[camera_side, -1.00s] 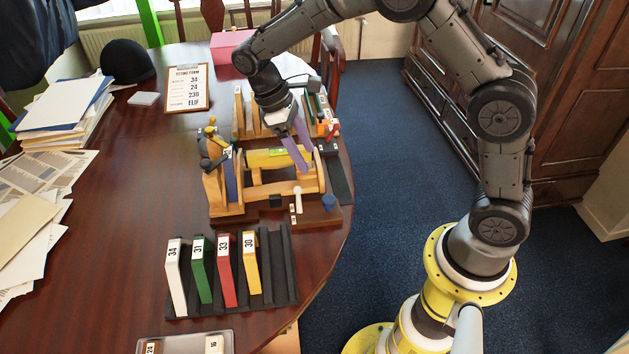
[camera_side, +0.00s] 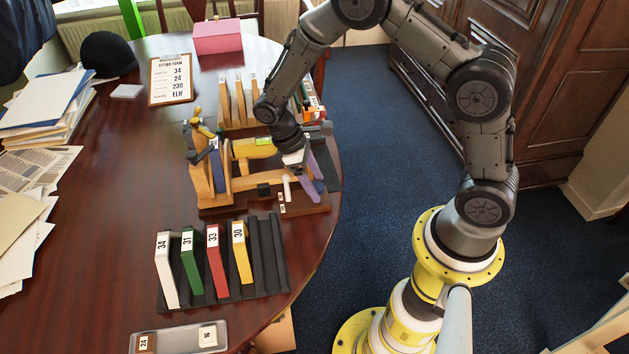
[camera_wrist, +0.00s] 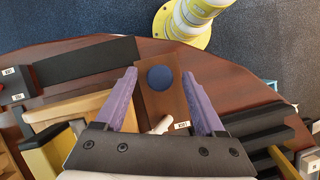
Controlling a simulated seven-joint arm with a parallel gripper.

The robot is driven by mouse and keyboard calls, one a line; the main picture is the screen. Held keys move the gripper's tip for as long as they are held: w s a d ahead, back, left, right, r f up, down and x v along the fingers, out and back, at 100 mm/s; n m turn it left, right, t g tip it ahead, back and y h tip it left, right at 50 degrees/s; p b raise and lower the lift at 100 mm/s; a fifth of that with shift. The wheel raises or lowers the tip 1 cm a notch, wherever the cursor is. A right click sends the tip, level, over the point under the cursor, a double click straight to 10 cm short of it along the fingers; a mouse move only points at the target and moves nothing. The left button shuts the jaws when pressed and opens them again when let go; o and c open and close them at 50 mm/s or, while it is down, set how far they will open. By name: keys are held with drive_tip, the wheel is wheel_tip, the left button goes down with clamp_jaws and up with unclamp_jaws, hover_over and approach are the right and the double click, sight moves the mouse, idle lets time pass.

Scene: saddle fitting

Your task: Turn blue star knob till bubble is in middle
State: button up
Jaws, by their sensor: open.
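The blue star knob (camera_wrist: 160,78) shows in the wrist view on the brown base board, between and beyond my two purple fingertips. My gripper (camera_wrist: 162,95) is open and empty, its fingers spread to either side of the knob. In the side view my gripper (camera_side: 312,172) points down over the right end of the wooden fixture (camera_side: 240,183); the knob is hidden there behind the fingers. A yellow-green level (camera_side: 262,141) lies on the fixture's top; its bubble is too small to make out.
A white lever (camera_side: 287,187) stands close beside the gripper. A black rack (camera_side: 270,262) with several numbered coloured plates stands in front of the fixture. A wooden rack (camera_side: 238,104) stands behind. The table's right edge is near.

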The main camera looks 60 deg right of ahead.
drive_tip(key=shift+c, duration=0.3)
clamp_jaws()
drive_tip(key=m+y, duration=0.1)
drive_tip(key=m, duration=0.3)
drive_tip(key=shift+d+m+y, duration=0.15)
drive_tip(key=shift+m+y, duration=0.25)
drive_tip(key=shift+o, duration=0.3)
unclamp_jaws()
drive_tip(key=shift+g, duration=0.3)
drive_tip(key=v, duration=1.4)
drive_tip(key=shift+s+f, duration=0.1)
